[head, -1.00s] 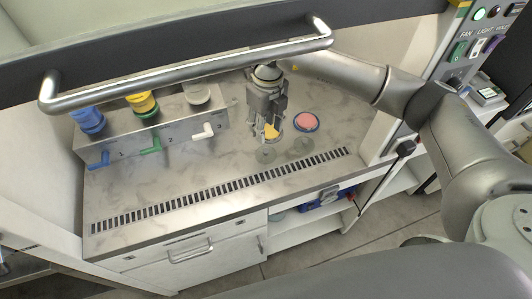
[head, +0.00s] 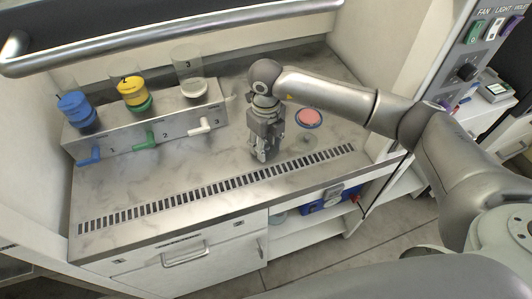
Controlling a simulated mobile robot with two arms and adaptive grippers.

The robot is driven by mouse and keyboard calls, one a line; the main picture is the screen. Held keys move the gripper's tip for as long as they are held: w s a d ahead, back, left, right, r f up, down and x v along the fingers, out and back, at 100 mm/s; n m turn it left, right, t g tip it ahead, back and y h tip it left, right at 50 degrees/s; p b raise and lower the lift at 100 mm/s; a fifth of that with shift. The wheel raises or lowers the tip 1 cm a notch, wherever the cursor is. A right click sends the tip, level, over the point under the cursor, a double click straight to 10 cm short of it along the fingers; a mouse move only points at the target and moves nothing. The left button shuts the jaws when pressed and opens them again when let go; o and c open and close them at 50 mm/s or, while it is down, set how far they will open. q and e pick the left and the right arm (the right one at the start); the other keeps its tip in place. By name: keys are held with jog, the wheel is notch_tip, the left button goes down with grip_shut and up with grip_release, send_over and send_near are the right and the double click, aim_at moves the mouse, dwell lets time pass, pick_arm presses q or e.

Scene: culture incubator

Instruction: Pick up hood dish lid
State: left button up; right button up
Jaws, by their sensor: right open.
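My right gripper (head: 265,158) is open, pointing down over the hood's work surface just behind the slotted grille. It covers the spot where one clear, round dish lid lay, so I cannot see whether its fingers touch that lid. Another clear lid (head: 307,141) lies flat to the right of the gripper, faint against the marbled surface. A dish with pink contents and a blue rim (head: 308,118) sits behind that lid. The dish with yellow contents is hidden behind the gripper. My left gripper is not in view.
A steel manifold (head: 150,130) with blue, yellow-green and clear cups stands at the back left, its valve handles facing forward. The slotted grille (head: 215,190) runs along the front. The raised sash handle (head: 180,45) crosses above. The surface left of my gripper is clear.

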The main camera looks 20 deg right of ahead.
jog(key=c, duration=0.9)
jog(key=shift+r, duration=0.1)
